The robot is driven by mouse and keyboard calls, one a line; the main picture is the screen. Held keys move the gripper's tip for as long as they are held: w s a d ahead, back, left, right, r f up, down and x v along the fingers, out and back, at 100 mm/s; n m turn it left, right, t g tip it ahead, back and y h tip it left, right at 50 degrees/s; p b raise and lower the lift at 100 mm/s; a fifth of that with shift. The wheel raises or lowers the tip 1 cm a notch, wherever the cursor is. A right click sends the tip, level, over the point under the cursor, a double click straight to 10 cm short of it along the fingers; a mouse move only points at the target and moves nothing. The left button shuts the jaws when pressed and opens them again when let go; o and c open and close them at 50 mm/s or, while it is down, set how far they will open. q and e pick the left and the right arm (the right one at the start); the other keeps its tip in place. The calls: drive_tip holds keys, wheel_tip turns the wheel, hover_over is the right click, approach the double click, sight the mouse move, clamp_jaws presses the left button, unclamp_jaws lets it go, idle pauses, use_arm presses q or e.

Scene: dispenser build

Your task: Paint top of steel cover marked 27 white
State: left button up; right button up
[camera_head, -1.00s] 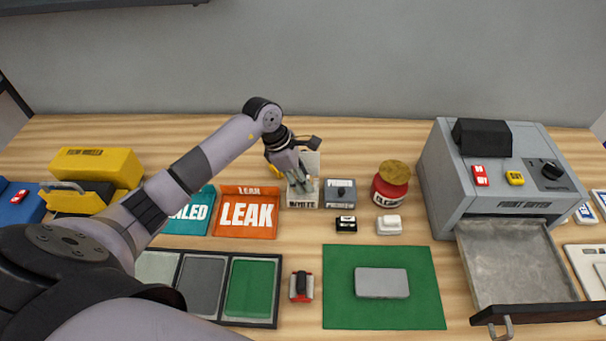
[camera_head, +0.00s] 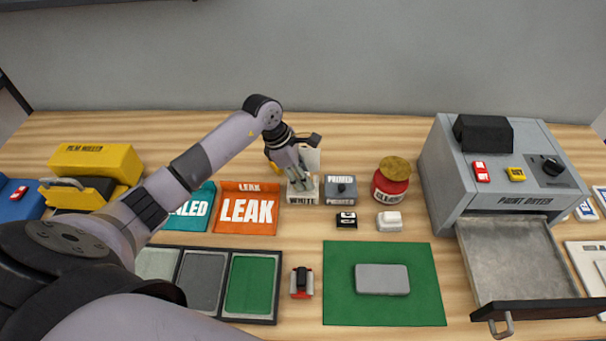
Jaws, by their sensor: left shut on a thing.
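A grey rectangular plate (camera_head: 382,279), likely the steel cover, lies flat on the green mat (camera_head: 425,310); no number is legible on it. My left gripper (camera_head: 300,184) reaches over the box labelled WHITE (camera_head: 304,199) at the back centre. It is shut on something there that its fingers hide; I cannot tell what. Beside the WHITE box stands a grey box labelled PRIMER (camera_head: 341,190) with a dark round knob. My right gripper does not show.
The paint dryer (camera_head: 510,170) stands at right with its tray (camera_head: 515,262) pulled out. A red jar (camera_head: 391,183), a black block (camera_head: 346,222) and a white block (camera_head: 389,221) stand mid-table. LEAK bin (camera_head: 248,212), colour trays (camera_head: 252,286) and a small red-black tool (camera_head: 302,283) lie left of the mat.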

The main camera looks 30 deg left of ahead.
use_arm(q)
drive_tip(key=shift+f+b, duration=0.3)
drive_tip(key=shift+f, duration=0.1)
idle(0.6)
drive_tip(key=shift+r, duration=0.1)
drive_tip(key=shift+r+p, duration=1.95)
drive_tip(key=shift+r, duration=1.5)
